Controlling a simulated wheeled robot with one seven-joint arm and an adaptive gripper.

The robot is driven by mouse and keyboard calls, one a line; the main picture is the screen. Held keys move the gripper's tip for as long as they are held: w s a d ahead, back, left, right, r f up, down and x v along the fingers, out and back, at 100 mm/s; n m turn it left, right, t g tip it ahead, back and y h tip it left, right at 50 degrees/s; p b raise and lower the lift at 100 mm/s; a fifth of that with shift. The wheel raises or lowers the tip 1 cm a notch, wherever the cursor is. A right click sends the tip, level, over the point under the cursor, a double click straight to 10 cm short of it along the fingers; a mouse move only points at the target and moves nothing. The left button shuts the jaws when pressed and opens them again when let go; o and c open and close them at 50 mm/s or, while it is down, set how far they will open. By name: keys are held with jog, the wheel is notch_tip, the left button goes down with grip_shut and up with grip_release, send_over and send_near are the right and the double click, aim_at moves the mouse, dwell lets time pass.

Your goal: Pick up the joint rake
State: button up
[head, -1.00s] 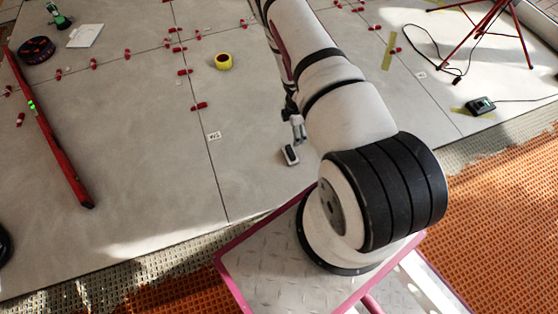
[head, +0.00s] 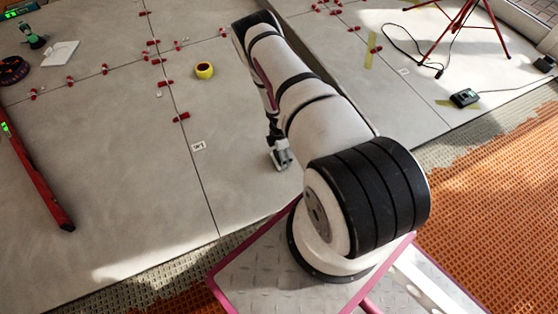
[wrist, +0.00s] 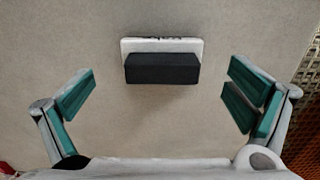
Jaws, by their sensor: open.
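The joint rake (wrist: 162,69) shows in the wrist view as a black block with a white edge bearing partly readable dark lettering. It lies on the grey tile floor, a little above centre in that view. My gripper (wrist: 158,96) is open, with one green-padded finger on each side and clear space between each finger and the rake. Nothing is held. In the head view my gripper (head: 277,150) is low over the floor beside my arm, and I cannot clearly separate the rake from it there.
A red level (head: 38,185) lies at the left. Several red clips and a yellow tape roll (head: 204,70) lie on the tiles. A red tripod (head: 465,22) stands at the upper right, near a cable and a dark device (head: 464,98). The floor around the rake is clear.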

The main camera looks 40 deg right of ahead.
notch_tip(320, 180, down, 4)
jog(key=shift+a+f+b, duration=0.1)
jog(key=shift+b, duration=0.95)
jog(key=c, duration=1.2)
jog(key=shift+c, duration=0.2)
